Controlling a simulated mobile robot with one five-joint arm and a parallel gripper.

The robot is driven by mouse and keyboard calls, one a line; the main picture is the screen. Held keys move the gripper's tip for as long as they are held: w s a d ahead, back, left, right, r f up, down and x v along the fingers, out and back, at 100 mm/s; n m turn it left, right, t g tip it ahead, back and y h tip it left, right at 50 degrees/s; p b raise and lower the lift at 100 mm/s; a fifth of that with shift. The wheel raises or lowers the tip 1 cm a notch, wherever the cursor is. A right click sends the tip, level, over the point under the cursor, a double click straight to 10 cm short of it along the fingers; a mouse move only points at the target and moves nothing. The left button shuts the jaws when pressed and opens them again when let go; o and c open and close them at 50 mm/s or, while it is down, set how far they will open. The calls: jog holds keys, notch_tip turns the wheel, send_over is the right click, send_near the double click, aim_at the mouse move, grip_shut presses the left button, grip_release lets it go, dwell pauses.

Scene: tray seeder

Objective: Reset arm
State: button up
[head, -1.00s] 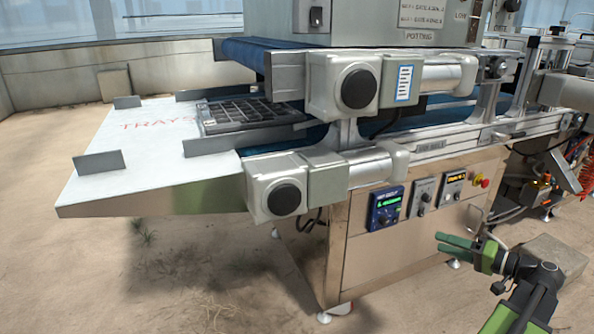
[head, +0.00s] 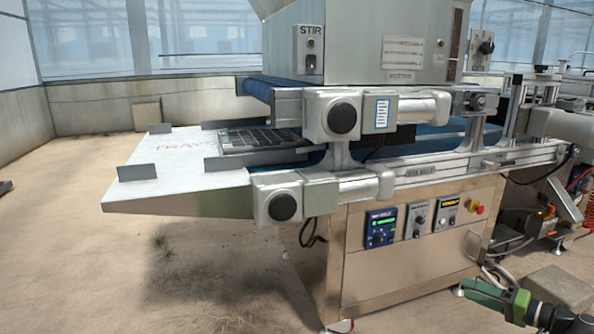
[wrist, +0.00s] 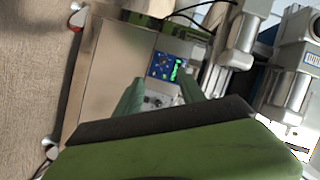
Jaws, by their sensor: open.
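My gripper (head: 470,288) is at the lower right of the head view, with its green fingers pointing left, in front of the seeder's steel cabinet (head: 375,268). In the wrist view my gripper (wrist: 160,88) has its two green fingers apart, with nothing visible between them. The blue control box (wrist: 167,66) on the cabinet shows beyond the fingers. My gripper appears apart from the machine. The lower part of my arm is cut off by the frame edge.
The white tray table (head: 185,185) sticks out at the left, and a dark tray (head: 258,138) lies at the belt entrance. Blue, grey and yellow-screen control boxes sit on the cabinet front, beside a red button (head: 480,209). A block (head: 560,287) stands at lower right. Floor at left is open.

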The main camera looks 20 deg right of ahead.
jog(key=w+a+f+n+g+y+p, duration=0.1)
jog(key=w+a+f+n+g+p, duration=0.2)
jog(key=w+a, duration=0.65)
jog(key=w+a+f+g+y+p, duration=0.1)
jog(key=w+a+f+g+p, duration=0.15)
jog(key=w+a+g, duration=0.75)
jog(key=a+n+g+h+p, duration=0.2)
jog(key=a+n+h+p, duration=0.6)
jog(key=a, duration=2.3)
notch_tip(320, 180, up, 38)
jog(key=a+m+y+p, duration=0.1)
jog(key=m+p, duration=0.1)
jog(key=p, duration=3.6)
jog(key=shift+s+f, duration=0.2)
